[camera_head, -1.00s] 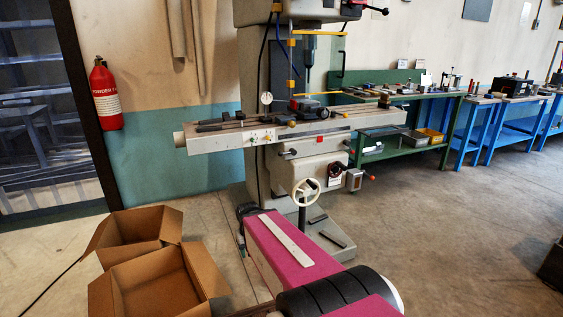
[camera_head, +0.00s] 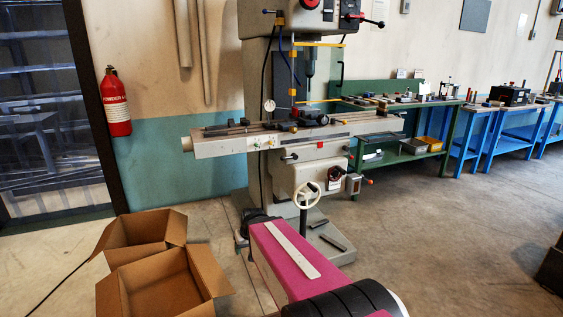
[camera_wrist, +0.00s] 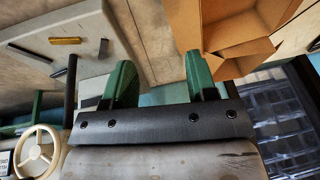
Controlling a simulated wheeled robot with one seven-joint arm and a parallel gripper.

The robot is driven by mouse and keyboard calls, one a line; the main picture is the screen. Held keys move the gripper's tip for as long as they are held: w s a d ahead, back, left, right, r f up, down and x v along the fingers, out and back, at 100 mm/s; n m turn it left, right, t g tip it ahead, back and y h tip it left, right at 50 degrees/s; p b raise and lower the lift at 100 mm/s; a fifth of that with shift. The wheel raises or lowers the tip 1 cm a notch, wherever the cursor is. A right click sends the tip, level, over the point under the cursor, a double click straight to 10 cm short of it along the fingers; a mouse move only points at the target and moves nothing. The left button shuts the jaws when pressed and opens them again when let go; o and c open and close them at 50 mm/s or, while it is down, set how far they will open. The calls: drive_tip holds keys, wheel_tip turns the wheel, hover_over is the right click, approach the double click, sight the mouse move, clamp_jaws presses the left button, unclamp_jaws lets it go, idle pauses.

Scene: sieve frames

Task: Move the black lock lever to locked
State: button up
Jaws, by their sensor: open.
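The milling machine (camera_head: 213,147) stands mid-left in the head view, its long grey table running left to right. I cannot tell for sure which of its small handles is the black lock lever. Small levers show on the front below the table (camera_head: 290,157), and a red-tipped handle (camera_head: 368,181) sits at the right beside a control box. In the wrist view, my gripper (camera_wrist: 160,84) has two green fingers spread apart with nothing between them. It is apart from any lever. The head view does not show the fingers; my magenta arm link (camera_head: 310,264) fills the bottom middle.
A cream handwheel (camera_head: 306,195) sticks out at the machine's front; it also shows in the wrist view (camera_wrist: 38,148). Open cardboard boxes (camera_head: 165,284) stand on the floor at left. A green bench (camera_head: 440,130) stands behind right. The floor at right is mostly clear.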

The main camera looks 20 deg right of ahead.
drive_tip(key=w+r+t+y, duration=0.1)
drive_tip(key=w+r+t, duration=0.5)
drive_tip(key=w, duration=0.4)
drive_tip(key=m+t+h, duration=0.4)
drive_tip(key=m+h, duration=0.6)
drive_tip(key=h, duration=0.5)
approach(282, 159)
drive_tip(key=x, duration=0.9)
drive_tip(key=shift+w+d+f, duration=0.1)
drive_tip(key=shift+w+d, duration=0.05)
drive_tip(key=shift+w, duration=0.1)
clamp_jaws()
